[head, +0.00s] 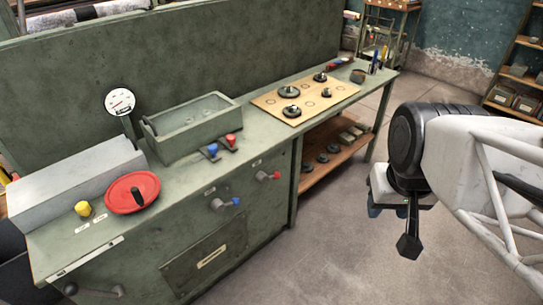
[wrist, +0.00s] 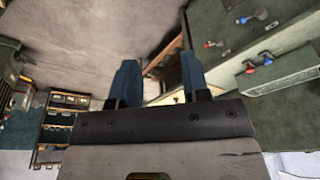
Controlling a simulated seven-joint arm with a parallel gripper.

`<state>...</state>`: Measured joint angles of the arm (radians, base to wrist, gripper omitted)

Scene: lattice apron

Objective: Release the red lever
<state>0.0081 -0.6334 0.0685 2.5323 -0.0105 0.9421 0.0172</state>
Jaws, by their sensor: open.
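Two red levers show in the head view. One red-tipped lever (head: 275,176) sticks out of the bench's front panel, above and right of a blue-tipped lever (head: 235,201). Another small red-knobbed lever (head: 231,140) stands on the bench top beside a blue one (head: 213,149). I cannot tell which one the task names. My gripper (head: 384,211) hangs in the air right of the bench, well apart from all levers. In the wrist view, its blue fingers (wrist: 160,75) are spread with nothing between them. Small red and blue handles show there at upper right.
The green bench (head: 265,142) carries a red handwheel (head: 120,200), a yellow knob (head: 83,209), a dial gauge (head: 119,102), an open grey box (head: 190,133) and a wooden board (head: 328,97) with dark discs. A wooden shelf (head: 318,177) sits below. The floor in front is clear.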

